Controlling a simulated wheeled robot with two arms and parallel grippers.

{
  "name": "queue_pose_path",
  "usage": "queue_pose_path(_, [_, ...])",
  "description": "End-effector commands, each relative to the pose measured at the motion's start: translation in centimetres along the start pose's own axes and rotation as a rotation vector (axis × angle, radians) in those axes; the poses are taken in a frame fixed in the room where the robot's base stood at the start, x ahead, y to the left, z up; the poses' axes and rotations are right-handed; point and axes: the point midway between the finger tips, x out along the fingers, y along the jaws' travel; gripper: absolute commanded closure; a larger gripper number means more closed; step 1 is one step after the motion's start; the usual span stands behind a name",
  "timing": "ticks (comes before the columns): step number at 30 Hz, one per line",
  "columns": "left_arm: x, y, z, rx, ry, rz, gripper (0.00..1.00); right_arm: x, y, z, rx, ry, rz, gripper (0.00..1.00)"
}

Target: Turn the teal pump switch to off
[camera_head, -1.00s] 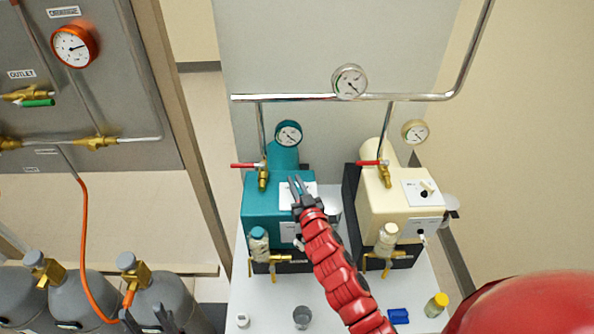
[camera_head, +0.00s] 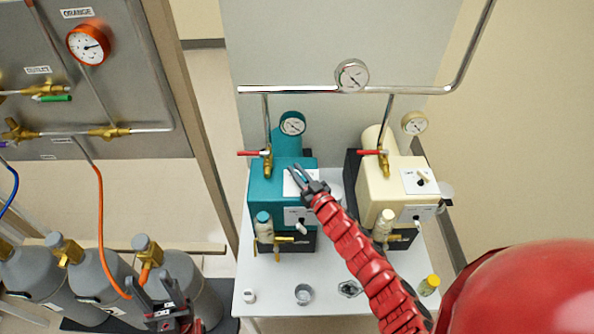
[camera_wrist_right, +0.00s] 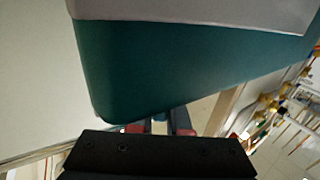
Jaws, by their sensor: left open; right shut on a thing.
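The teal pump (camera_head: 270,190) stands on the white bench, with a white switch plate (camera_head: 291,183) on its upper face. My right gripper (camera_head: 297,175) reaches over this plate, its two fingers close together at the teal pump switch. The switch is hidden by the fingers, so its direction cannot be read. In the right wrist view the teal housing (camera_wrist_right: 150,75) fills the middle, and the fingers (camera_wrist_right: 160,127) run in behind its lower edge. My left gripper (camera_head: 155,290) is open and empty, low at the left in front of the grey cylinders.
A cream pump (camera_head: 393,190) with its own switch (camera_head: 424,177) stands right of the teal one. Red-handled valves (camera_head: 254,153) and gauges (camera_head: 292,123) rise behind. Small cups (camera_head: 303,294) and a yellow-capped bottle (camera_head: 430,284) are on the bench front. Grey cylinders (camera_head: 100,275) stand left.

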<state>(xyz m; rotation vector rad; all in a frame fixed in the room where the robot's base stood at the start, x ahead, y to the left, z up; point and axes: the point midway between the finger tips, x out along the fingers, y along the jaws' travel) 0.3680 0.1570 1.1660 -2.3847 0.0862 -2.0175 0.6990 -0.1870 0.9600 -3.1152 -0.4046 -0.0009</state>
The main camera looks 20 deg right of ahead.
Motion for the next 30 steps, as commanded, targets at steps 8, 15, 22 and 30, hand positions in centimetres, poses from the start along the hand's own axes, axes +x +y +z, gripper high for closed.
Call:
queue_pose_path(8, [0.0,0.0,0.0,0.000,0.000,0.000,0.50,0.0,0.0,0.0,-0.001,0.000,0.000,0.55])
queue_pose_path(15, [0.0,0.0,0.0,0.000,0.000,0.000,0.50,0.0,0.0,0.0,-0.001,0.000,0.000,0.55])
queue_pose_path(22, [-0.5,0.0,0.1,0.000,0.000,0.000,0.50,-1.3,0.1,0.3,-0.003,-0.001,0.001,0.55])
queue_pose_path(30, [-2.1,0.1,0.4,0.000,0.000,0.000,0.50,-6.2,0.0,0.5,-0.001,-0.002,0.001,0.55])
